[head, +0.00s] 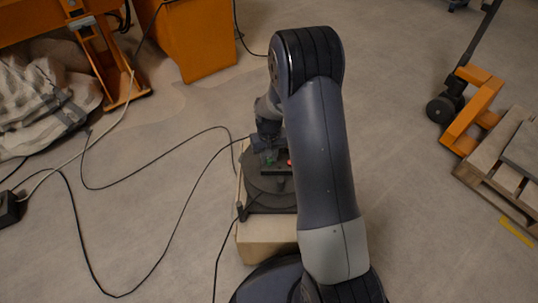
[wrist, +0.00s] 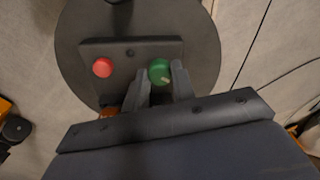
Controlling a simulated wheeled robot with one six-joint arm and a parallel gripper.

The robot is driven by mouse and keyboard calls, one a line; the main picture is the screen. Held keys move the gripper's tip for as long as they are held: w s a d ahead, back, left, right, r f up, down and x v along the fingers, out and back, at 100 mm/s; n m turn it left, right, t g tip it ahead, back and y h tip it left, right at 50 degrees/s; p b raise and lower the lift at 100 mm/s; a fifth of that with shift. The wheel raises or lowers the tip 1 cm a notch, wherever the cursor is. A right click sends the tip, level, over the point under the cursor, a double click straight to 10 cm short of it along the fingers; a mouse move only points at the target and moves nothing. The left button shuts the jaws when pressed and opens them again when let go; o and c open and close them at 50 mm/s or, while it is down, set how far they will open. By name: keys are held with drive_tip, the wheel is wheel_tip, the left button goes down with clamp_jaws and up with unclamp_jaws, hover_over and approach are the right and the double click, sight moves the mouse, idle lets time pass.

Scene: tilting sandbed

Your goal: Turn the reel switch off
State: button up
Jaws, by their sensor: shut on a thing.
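The cable reel (head: 262,188) is a dark round drum on a pale block, partly hidden by my arm in the head view. In the wrist view the reel's round face (wrist: 205,45) carries a dark panel (wrist: 130,48). A round green knob (wrist: 159,69) with a small pale mark sits on the panel's right side, and a red button (wrist: 102,68) on its left. My gripper (wrist: 161,78) has one finger on each side of the green knob and is shut on it. The fingertips are too small to make out in the head view.
The pale block (head: 262,240) stands on the floor under the reel. Black cables (head: 150,165) loop across the floor at left. Orange machinery (head: 195,45) and a crumpled pale sack (head: 40,105) are at upper left. A pallet (head: 505,165) and pallet truck (head: 475,105) stand at right.

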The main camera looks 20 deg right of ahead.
drive_tip(key=shift+n, duration=0.6)
drive_tip(key=o, duration=1)
wheel_tip(320, 180, up, 11)
drive_tip(key=p, duration=0.3)
drive_tip(key=shift+f, duration=0.1)
